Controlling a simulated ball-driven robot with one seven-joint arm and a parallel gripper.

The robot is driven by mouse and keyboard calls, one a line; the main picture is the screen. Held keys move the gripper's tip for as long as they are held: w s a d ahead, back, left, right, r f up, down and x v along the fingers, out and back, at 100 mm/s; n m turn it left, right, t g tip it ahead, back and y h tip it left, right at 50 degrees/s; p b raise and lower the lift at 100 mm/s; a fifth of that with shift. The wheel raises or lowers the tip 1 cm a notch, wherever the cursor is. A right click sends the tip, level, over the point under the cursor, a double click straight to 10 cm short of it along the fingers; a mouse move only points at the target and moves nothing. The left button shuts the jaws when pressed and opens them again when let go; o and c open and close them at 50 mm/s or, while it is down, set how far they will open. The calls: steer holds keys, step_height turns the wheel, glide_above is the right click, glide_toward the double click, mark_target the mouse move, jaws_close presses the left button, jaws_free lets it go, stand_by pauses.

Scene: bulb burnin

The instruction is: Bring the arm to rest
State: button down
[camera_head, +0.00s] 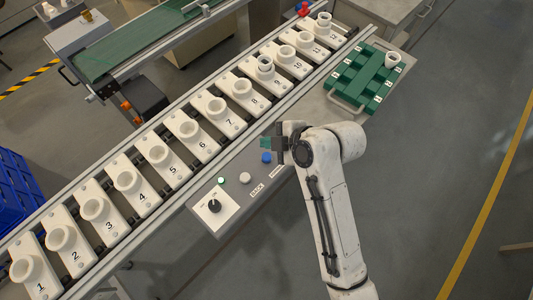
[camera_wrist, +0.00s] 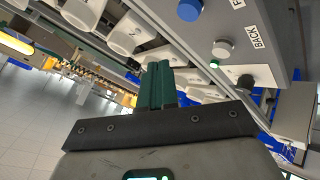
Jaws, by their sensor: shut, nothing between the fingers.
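My gripper (camera_head: 269,143) hangs at the end of my white arm, over the front edge of the rail by the control panel. In the wrist view its green fingers (camera_wrist: 156,85) are together with nothing between them. The control panel (camera_head: 236,211) has a black knob, a white-green button, a grey button and a blue button (camera_head: 266,157). The gripper is close to the blue button in the head view; whether it touches anything there I cannot tell. The blue button also shows in the wrist view (camera_wrist: 189,10), apart from the fingers.
A slanting rail carries numbered white sockets (camera_head: 95,209), 1 to 12. A green conveyor (camera_head: 130,45) is behind, blue crates (camera_head: 15,178) at left. Open floor lies at right.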

stand_by(0.3)
steer(key=s+d+f+m+h, duration=0.25)
steer(key=s+d+m, duration=0.25)
steer(key=d, duration=0.4)
steer(key=s+d+f+m+h, duration=0.2)
steer(key=s+d+f+m, duration=0.3)
steer(key=d, duration=0.3)
steer(key=s+d+r+m+g+h, duration=0.1)
steer(key=s+d+m+g+h, duration=0.2)
steer(key=s+d+m, duration=0.9)
steer(key=s+d+h, duration=0.1)
steer(key=s, duration=0.3)
steer(key=shift+r, duration=0.3)
steer(key=shift+w+a, duration=0.1)
